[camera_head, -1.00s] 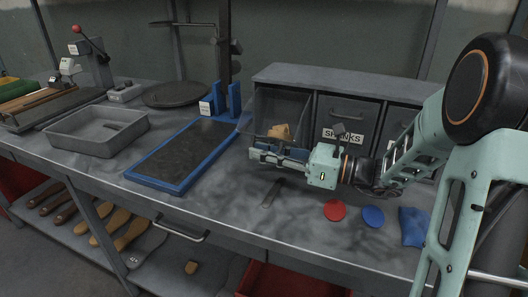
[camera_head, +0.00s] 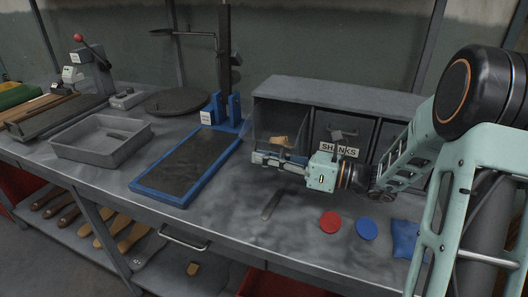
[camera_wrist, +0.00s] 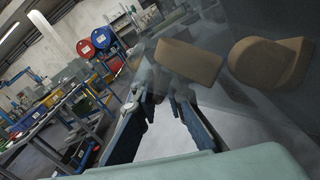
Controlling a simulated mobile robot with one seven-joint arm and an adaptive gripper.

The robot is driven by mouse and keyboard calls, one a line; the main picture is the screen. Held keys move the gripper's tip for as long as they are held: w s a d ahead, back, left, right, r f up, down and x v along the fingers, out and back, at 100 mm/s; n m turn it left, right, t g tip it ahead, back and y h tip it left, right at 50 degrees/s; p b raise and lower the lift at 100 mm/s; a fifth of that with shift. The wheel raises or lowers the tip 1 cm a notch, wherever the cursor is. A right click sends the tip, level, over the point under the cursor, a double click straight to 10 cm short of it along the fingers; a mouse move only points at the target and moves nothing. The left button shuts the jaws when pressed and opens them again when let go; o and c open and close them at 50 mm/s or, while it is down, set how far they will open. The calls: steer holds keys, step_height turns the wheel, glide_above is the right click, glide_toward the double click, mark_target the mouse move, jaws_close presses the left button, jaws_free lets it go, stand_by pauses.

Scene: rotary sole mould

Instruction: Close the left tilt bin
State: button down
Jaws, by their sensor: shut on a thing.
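The left tilt bin (camera_head: 258,133) is the clear-walled bin at the left end of the grey cabinet. It is tilted out, with its top open, and tan pieces (camera_head: 279,141) show inside. My gripper (camera_head: 258,158) is at the lower front of this bin, reaching in from the right. In the wrist view the fingers (camera_wrist: 166,100) meet at the bin's clear panel (camera_wrist: 215,95), with two tan blocks (camera_wrist: 188,61) behind it. The jaws are shut on part of the bin; the exact part gripped is hard to make out.
The bin beside it, with the SHANKS label (camera_head: 340,150), is closed. A blue-framed tray (camera_head: 165,195) lies left of the gripper. A flat metal strip (camera_head: 271,205), a red disc (camera_head: 331,222) and a blue disc (camera_head: 367,229) lie on the bench in front.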

mark_target(267, 145)
steer(key=shift+w+d+r+m+p, duration=0.1)
steer(key=shift+w+r+m+p, duration=0.3)
steer(key=shift+r+p, duration=0.5)
steer(key=shift+w+d+r+m+p, duration=0.1)
steer(key=shift+w+r+m+p, duration=0.25)
steer(key=shift+p, duration=0.9)
steer(key=shift+w+d+r+m+p, duration=0.15)
steer(key=shift+w+r+m+p, duration=0.15)
steer(key=shift+m+p, duration=0.5)
steer(key=shift+f+n, duration=0.1)
steer(key=shift+n, duration=0.15)
steer(key=c, duration=2.1)
jaws_free()
steer(key=shift+s, duration=0.15)
steer(key=v, duration=1.2)
steer(key=shift+c, duration=0.3)
